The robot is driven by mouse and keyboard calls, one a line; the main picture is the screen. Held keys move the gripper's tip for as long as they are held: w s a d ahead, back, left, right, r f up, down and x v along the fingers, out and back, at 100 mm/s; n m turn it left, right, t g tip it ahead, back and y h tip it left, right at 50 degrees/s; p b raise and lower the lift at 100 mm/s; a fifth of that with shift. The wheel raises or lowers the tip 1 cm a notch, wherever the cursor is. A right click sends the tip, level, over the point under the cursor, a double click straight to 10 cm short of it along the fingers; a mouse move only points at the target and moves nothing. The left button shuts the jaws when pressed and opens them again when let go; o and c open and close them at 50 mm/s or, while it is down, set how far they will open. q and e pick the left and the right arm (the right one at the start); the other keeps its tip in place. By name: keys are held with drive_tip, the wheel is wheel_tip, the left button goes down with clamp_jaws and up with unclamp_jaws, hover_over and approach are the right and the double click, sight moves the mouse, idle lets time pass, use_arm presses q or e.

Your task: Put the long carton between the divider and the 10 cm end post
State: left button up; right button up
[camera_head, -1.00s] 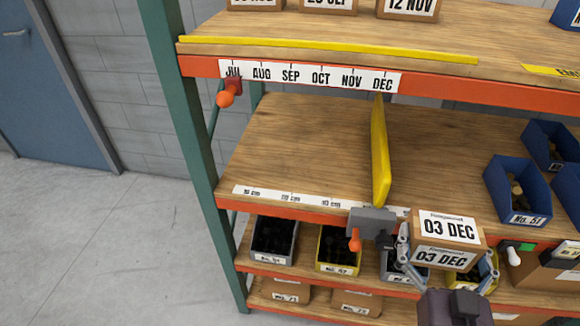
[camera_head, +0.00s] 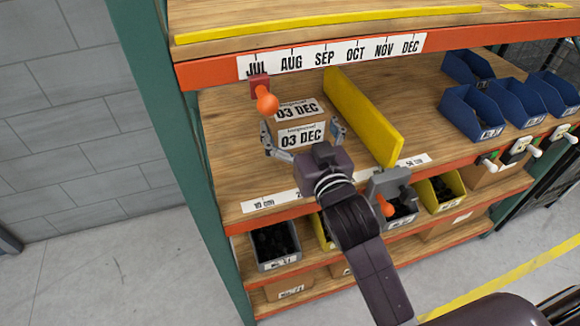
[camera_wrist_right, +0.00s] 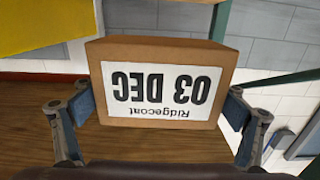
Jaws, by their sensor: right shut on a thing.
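The long carton (camera_head: 297,122), brown with white "03 DEC" labels, is between the fingers of my right gripper (camera_head: 304,138), which is shut on it. It is over the left bay of the middle shelf, left of the yellow divider (camera_head: 362,115) with a gap between them. I cannot tell whether its base touches the shelf. The green end post (camera_head: 185,130) stands at the left, beyond the strip end marked 10 cm (camera_head: 264,203). In the wrist view the carton (camera_wrist_right: 215,60) fills the middle, with the divider (camera_wrist_right: 45,25) at upper left. My left gripper is not seen.
Blue bins (camera_head: 475,112) stand at right. Bare shelf lies in front of the carton.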

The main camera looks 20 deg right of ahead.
sight(294, 138)
drive_tip(key=shift+w+d+r, duration=0.1)
drive_tip(key=shift+w+r, duration=0.3)
drive_tip(key=shift+w+f, duration=0.15)
drive_tip(key=shift+f, duration=0.1)
wheel_tip(294, 138, down, 6)
drive_tip(key=shift+r+b, duration=0.15)
drive_tip(key=shift+b, duration=0.3)
wheel_tip(294, 138, down, 4)
drive_tip(key=shift+r, duration=0.25)
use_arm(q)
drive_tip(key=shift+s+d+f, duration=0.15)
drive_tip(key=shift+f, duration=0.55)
use_arm(e)
drive_tip(key=shift+f+b, duration=0.15)
drive_tip(key=shift+b, duration=0.15)
drive_tip(key=o, duration=1.4)
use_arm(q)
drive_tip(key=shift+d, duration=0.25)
use_arm(e)
drive_tip(key=shift+o, duration=0.2)
